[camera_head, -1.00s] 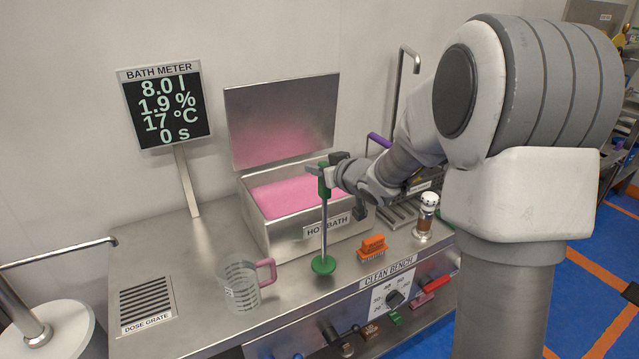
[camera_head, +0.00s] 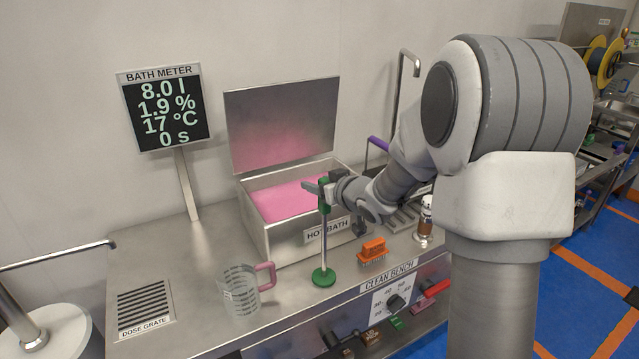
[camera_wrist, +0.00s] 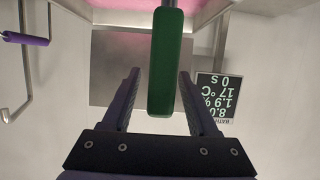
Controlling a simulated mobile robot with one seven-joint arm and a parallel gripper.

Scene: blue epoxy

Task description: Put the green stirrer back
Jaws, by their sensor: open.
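The green stirrer has a green handle (camera_head: 324,203), a thin metal shaft and a round green disc (camera_head: 323,277) at its foot. It stands upright, its disc apparently on the bench top in front of the hot bath. My gripper (camera_head: 322,187) is at the top of the handle. In the wrist view, the green handle (camera_wrist: 166,62) lies between the two spread fingers of my gripper (camera_wrist: 158,75), with gaps visible on both sides. The jaws are open around the handle.
The open hot bath (camera_head: 290,241) with pink liquid stands behind the stirrer. A measuring jug (camera_head: 240,292) is to the left, an orange brush (camera_head: 372,251) to the right, and a brown-and-white bottle (camera_head: 425,222) farther right. A bath meter (camera_head: 165,108) stands at back left.

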